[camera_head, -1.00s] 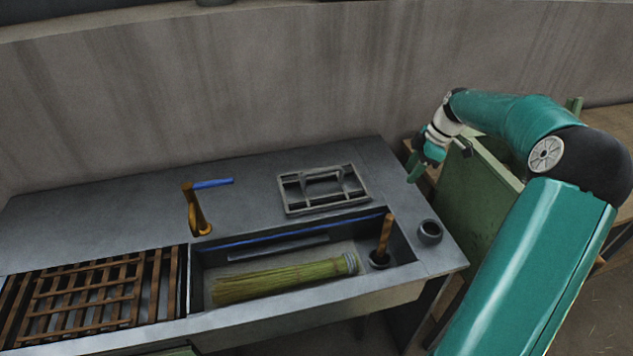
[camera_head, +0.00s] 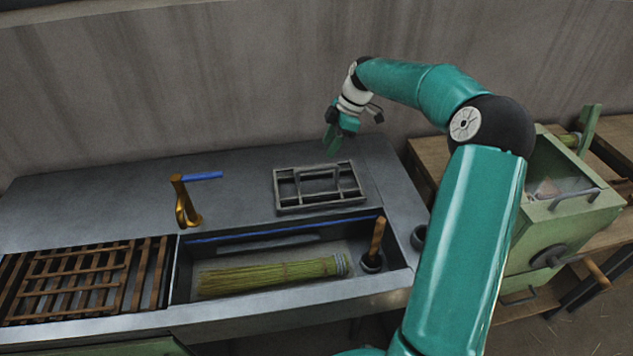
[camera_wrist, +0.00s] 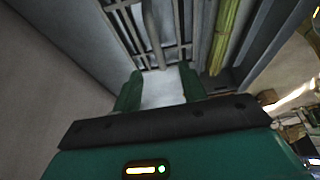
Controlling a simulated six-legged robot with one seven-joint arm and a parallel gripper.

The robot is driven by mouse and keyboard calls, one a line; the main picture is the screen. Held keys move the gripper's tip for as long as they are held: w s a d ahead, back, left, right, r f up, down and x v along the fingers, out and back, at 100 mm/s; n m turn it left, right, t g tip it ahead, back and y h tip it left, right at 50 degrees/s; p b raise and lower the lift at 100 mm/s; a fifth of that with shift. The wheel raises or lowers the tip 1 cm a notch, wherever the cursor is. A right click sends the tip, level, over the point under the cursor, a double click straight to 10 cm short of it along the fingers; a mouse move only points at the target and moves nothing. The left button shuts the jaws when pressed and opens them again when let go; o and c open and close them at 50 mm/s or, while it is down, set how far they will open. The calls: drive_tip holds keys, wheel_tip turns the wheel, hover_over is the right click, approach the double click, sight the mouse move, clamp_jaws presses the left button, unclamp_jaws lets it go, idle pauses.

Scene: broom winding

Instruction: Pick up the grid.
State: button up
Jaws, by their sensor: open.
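The grid (camera_head: 321,206) is a grey rectangular frame with crossbars and a raised handle. It lies flat on the metal counter behind the sink basin. In the wrist view the grid (camera_wrist: 153,36) fills the upper middle, its top cut off by the picture edge. My gripper (camera_head: 333,143) is above the counter, just behind and above the grid's far right side, apart from it. In the wrist view the two green fingers (camera_wrist: 160,90) are spread, with only bare counter between them. The handle lies beyond the fingertips.
A straw bundle (camera_head: 270,276) lies in the basin beside a wooden-handled tool (camera_head: 377,240). A brass tap (camera_head: 184,205) with a blue lever stands left of the grid. A brown slatted rack (camera_head: 85,285) is far left; a green machine (camera_head: 560,215) stands right.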

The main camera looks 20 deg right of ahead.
sight(319, 166)
drive_tip(key=x, duration=0.4)
drive_tip(key=shift+f, duration=0.2)
drive_tip(key=shift+x, duration=2.9)
drive_tip(key=shift+w+d+f, duration=0.1)
drive_tip(key=shift+w+f, duration=0.05)
drive_tip(key=shift+f, duration=0.05)
clamp_jaws()
